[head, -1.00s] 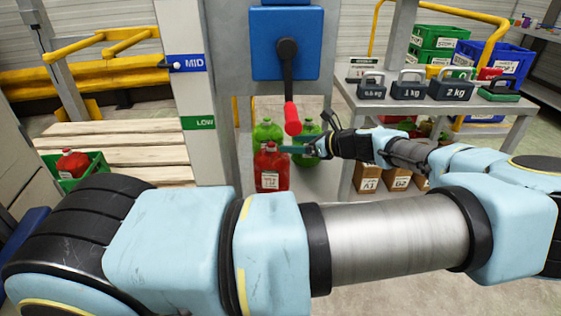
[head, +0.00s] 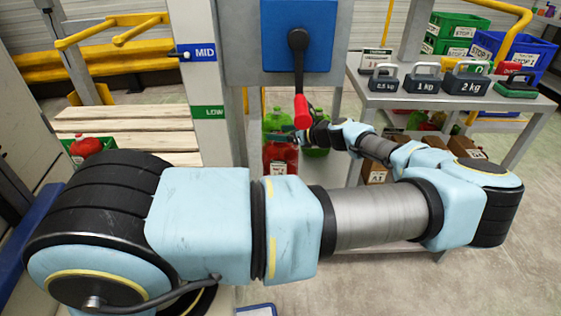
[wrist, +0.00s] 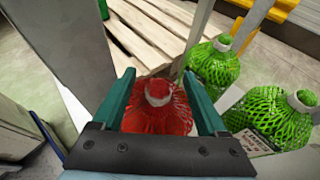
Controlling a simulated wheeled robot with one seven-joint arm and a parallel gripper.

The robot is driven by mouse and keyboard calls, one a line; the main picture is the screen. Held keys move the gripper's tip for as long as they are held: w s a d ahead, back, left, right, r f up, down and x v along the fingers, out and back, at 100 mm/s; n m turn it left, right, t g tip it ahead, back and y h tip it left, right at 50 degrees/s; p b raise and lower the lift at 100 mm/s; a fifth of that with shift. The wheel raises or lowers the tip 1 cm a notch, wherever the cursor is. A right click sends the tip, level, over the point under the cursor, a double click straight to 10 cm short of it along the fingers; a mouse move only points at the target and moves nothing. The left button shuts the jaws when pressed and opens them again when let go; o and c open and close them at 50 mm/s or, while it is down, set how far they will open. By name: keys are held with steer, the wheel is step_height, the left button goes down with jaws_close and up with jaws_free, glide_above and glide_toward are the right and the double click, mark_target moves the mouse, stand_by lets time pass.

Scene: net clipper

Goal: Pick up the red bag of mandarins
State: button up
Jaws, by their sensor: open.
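The red bag of mandarins (head: 280,158) is a red net bag with a white label, standing low behind the crank in the head view. In the wrist view the red bag (wrist: 158,115) shows its pale tied top between my fingers. My gripper (wrist: 160,80) is open, with one teal finger on each side of the bag. Contact with the net cannot be told. In the head view my gripper (head: 299,138) is small, partly hidden, at the bag's upper right.
Green net bags (wrist: 213,65) (wrist: 282,125) stand close to the right of the red one. The red crank handle (head: 302,112) hangs just above my gripper. A grey table (head: 440,100) with weights is at right. Another red bag (head: 86,146) sits in a green crate at left.

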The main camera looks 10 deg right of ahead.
jaws_close()
stand_by(0.7)
steer(key=shift+w, duration=0.1)
stand_by(0.7)
